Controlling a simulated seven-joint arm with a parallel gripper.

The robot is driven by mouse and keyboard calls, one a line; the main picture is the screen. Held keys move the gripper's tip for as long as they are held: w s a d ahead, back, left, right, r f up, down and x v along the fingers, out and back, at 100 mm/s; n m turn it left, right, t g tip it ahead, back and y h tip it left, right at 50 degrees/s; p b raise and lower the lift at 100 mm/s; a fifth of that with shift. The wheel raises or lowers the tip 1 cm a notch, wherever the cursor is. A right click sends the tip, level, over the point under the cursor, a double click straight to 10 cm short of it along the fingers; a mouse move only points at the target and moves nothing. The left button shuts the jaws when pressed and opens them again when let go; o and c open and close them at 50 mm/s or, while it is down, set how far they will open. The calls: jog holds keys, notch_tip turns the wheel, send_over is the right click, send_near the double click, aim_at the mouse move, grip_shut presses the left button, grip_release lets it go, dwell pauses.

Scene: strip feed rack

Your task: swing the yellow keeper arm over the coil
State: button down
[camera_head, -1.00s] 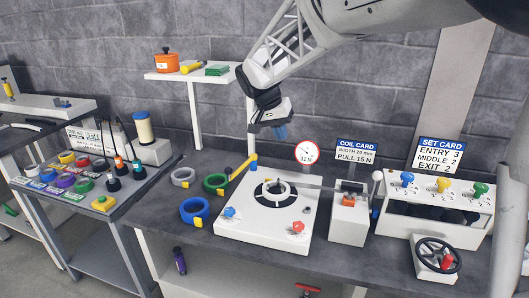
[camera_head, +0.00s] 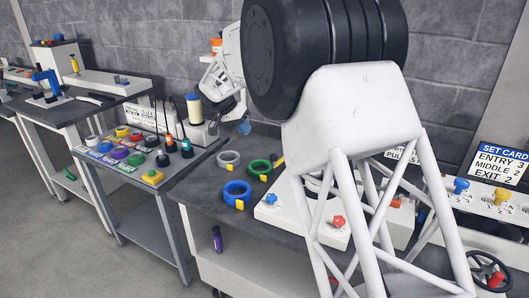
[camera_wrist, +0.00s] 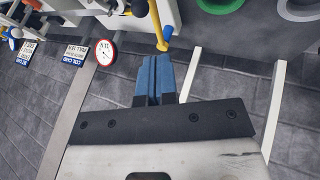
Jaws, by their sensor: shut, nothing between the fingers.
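The yellow keeper arm (camera_wrist: 156,24) shows in the wrist view as a bar with a rounded end, just beyond my fingertips. In the head view only a small yellow piece of it (camera_head: 279,162) shows beside my arm. The coil on the white plate (camera_head: 272,212) is mostly hidden behind my arm; black parts of its holder (camera_wrist: 136,7) show at the top of the wrist view. My gripper (camera_wrist: 154,62) has its blue fingers together and empty. I cannot tell whether they touch the keeper arm. In the head view my gripper (camera_head: 244,127) is above the back of the bench.
Blue (camera_head: 237,194) and green (camera_head: 260,167) coils lie left of the plate. The gauge (camera_wrist: 103,52) and coil card (camera_wrist: 74,55) stand near my gripper. Red (camera_head: 338,221) and blue (camera_head: 271,199) knobs sit on the plate. The wall is close behind.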

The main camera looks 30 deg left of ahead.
jog(key=shift+s+a+f, duration=0.1)
jog(key=shift+a+f, duration=0.1)
jog(key=shift+a, duration=0.35)
jog(key=shift+s+a+f, duration=0.1)
jog(key=shift+a+f, duration=0.1)
jog(key=shift+a, duration=0.3)
jog(key=shift+d+f, duration=0.1)
jog(key=w+d+f, duration=0.3)
jog(key=d+f, duration=0.5)
jog(key=f, duration=0.1)
jog(key=shift+w, duration=0.4)
jog(key=shift+s+d+r, duration=0.1)
jog(key=shift+d, duration=0.1)
